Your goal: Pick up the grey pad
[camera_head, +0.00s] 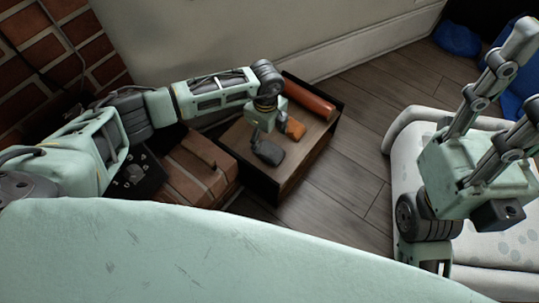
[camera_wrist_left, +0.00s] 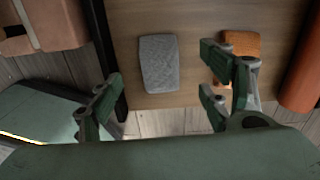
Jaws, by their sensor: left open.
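The grey pad (camera_head: 269,152) lies flat near the front edge of a low wooden table. In the left wrist view the grey pad (camera_wrist_left: 159,63) lies whole and uncovered, ahead of and between the spread fingers. My left gripper (camera_head: 262,117) is above the table, just behind the pad in the head view. In the wrist view my left gripper (camera_wrist_left: 160,88) is open and empty, and no finger appears to touch the pad. My right gripper (camera_head: 522,85) is at the right edge, with its fingers apart and partly cut off.
An orange-brown roll (camera_head: 310,98) lies along the table's (camera_head: 313,140) far side. A brown leather case (camera_head: 195,165) stands left of the table. A pale padded seat (camera_head: 405,135) stands at right, with bare floor between.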

